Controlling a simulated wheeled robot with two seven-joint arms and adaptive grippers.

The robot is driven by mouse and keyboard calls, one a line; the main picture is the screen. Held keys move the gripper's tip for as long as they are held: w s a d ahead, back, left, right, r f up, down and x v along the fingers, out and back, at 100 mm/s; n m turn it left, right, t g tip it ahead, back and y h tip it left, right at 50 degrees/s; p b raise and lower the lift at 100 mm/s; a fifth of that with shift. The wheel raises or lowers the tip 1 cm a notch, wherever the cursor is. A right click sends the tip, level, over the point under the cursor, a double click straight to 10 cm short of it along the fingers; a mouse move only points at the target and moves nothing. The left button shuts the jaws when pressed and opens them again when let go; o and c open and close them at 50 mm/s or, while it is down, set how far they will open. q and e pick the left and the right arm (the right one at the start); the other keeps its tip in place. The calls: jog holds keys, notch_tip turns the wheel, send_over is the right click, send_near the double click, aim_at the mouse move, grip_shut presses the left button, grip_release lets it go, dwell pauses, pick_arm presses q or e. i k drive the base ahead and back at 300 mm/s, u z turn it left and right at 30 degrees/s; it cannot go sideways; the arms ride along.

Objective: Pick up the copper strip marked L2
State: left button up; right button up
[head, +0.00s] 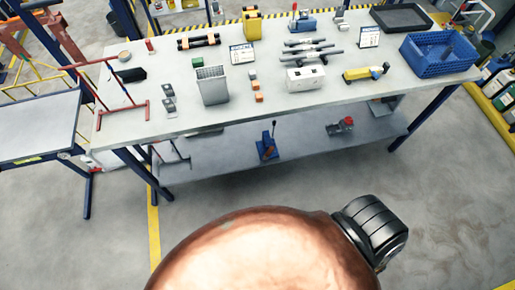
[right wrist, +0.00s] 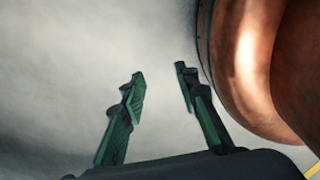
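I cannot make out a copper strip marked L2 in either view. A red rack-like frame (head: 140,104) stands at the left end of the workbench (head: 180,118); no strip can be told on it. In the right wrist view my right gripper (right wrist: 160,70) has its two green-and-black fingers apart, with nothing between them. My left gripper is in neither view. A large rounded copper-coloured surface, which seems to be my own body, fills the lower middle of the head view.
The bench bears a blue crate (head: 438,67), a black tray (head: 402,17), a grey upright box (head: 211,84), a white box (head: 306,78) and a yellow tool (head: 365,74). A lower shelf (head: 305,143) runs beneath. A side table (head: 38,125) stands left. Floor before the bench is clear.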

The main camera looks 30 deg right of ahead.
aim_at(266, 156)
jog(key=u, duration=0.05)
jog(key=k, duration=0.1)
jog(key=z, duration=1.2)
